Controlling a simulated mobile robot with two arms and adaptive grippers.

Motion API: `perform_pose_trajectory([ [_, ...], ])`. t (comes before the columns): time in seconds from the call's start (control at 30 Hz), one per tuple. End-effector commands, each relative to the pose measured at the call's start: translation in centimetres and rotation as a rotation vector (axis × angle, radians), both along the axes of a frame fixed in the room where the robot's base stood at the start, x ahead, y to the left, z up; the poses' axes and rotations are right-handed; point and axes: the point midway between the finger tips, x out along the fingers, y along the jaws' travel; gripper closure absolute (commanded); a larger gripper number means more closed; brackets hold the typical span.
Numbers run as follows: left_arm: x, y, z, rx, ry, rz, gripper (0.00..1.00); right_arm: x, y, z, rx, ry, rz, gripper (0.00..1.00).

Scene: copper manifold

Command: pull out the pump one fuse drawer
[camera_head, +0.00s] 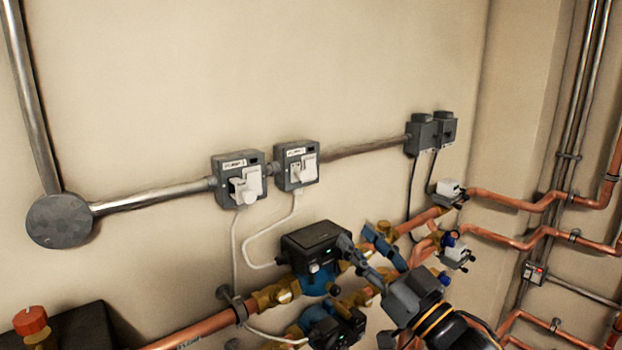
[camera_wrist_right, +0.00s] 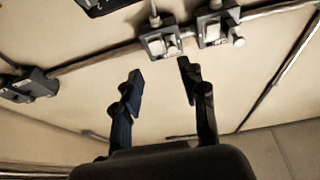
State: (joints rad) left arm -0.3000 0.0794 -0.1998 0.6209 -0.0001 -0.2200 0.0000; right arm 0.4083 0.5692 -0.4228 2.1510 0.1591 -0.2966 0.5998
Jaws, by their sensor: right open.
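Two grey switch boxes with white faces sit on the wall conduit. The left box (camera_head: 239,179) has a label too blurred to read surely and a white part (camera_head: 247,192) sticking out of its face. The right box (camera_head: 297,165) has a similar label and a flatter white front. I cannot tell by label which is pump one. My right gripper (camera_head: 362,246) is open and empty, below and right of both boxes, over the pipework. In the right wrist view its fingers (camera_wrist_right: 160,74) stand apart, with the boxes (camera_wrist_right: 160,43) beyond them, touching nothing. My left gripper is out of view.
A black pump head (camera_head: 315,243) and copper pipes with valves lie below the boxes. White cables hang from the boxes. Two dark grey boxes (camera_head: 431,132) are at the right end of the conduit. The wall above is bare.

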Motion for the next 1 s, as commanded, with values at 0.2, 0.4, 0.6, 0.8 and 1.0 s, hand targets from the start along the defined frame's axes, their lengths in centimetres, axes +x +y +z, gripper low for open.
perform_pose_trajectory([
  [0.2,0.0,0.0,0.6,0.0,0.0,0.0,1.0,-0.7,1.1,2.9,0.014,-0.047,0.041,0.58],
  [0.4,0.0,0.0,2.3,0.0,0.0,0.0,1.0,2.0,3.0,4.4,0.015,-0.045,0.04,0.58],
  [0.6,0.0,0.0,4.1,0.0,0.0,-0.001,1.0,5.2,5.4,6.1,0.013,-0.045,0.04,0.58],
  [0.8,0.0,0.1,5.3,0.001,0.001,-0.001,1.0,7.8,7.2,7.1,0.012,-0.044,0.039,0.58],
  [1.0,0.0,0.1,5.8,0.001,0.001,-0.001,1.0,9.0,8.1,7.5,0.012,-0.043,0.038,0.58],
])
